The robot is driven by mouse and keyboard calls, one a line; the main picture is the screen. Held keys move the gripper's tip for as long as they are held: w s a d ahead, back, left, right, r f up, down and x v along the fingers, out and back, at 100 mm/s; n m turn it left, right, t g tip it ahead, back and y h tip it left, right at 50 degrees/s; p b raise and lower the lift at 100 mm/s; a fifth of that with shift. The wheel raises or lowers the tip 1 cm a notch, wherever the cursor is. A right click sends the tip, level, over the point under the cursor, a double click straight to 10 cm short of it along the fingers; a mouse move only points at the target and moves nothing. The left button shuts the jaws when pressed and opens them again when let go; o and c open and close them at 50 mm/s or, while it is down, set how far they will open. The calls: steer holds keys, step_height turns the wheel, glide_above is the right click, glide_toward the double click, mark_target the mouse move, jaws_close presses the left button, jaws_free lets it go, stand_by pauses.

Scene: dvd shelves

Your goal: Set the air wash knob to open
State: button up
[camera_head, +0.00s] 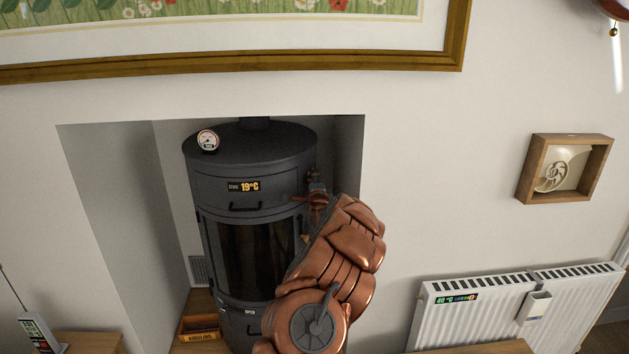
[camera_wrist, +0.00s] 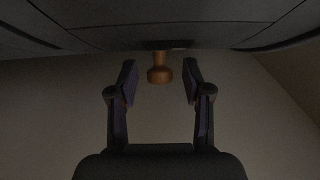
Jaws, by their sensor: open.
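A dark grey cylindrical stove (camera_head: 275,178) stands in a wall recess. A small "OPEN" label (camera_head: 250,312) is low on its front. In the wrist view, a small orange-brown knob (camera_wrist: 160,75) sticks out from a dark surface; I cannot read any marking on it there. My gripper (camera_wrist: 159,66) is open, with one finger on each side of the knob and a gap visible on both sides. In the head view, my gripper (camera_head: 317,187) is small and dark at the stove's right side, partly hidden by my copper-coloured arm. The knob cannot be made out there.
The recess's right wall (camera_head: 350,155) is close beside my gripper. A round gauge (camera_head: 208,140) sits on the stove top. A kindling box (camera_head: 199,329) stands low at the left. A white radiator (camera_head: 480,315) and a framed shell (camera_head: 562,170) are at the right.

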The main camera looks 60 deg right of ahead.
steer(key=shift+w+d, duration=0.25)
steer(key=shift+w, duration=0.05)
jaws_close()
stand_by(0.5)
